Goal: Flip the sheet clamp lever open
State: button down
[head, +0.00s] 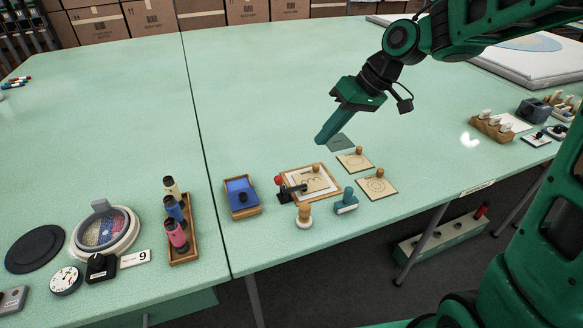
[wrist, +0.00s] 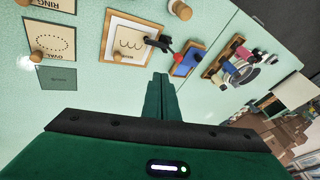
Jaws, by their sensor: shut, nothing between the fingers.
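The sheet clamp (head: 291,190) is black with a red knob (head: 279,180) at its left end. It sits at the left edge of a wooden-framed board (head: 327,182) holding a cream sheet, and its black arm reaches over the sheet's edge. The clamp (wrist: 160,43) also shows in the wrist view, dark against the board's frame; its lever angle is hard to tell there. My gripper (head: 321,141) is shut and empty, above the table behind the board and apart from the clamp. Its closed fingertips show in the wrist view (wrist: 161,76).
The table (head: 260,100) behind is clear.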

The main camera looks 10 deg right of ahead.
send_near(291, 190)
jog(key=w, duration=0.1)
jog(key=w+a, duration=0.1)
jog(key=w, duration=0.1)
jog(key=shift+a+r, duration=0.15)
jog(key=shift+a, duration=0.15)
jog(key=shift+s+a+f, duration=0.1)
jog(key=shift+s+a, duration=0.15)
jog(key=shift+a, duration=0.25)
jog(key=shift+s+a+f, duration=0.1)
jog(key=shift+s+a, duration=0.15)
jog(key=shift+a, duration=0.25)
jog(key=shift+s+a+f, duration=0.2)
jog(key=shift+a+f, duration=0.1)
jog(key=shift+a, duration=0.35)
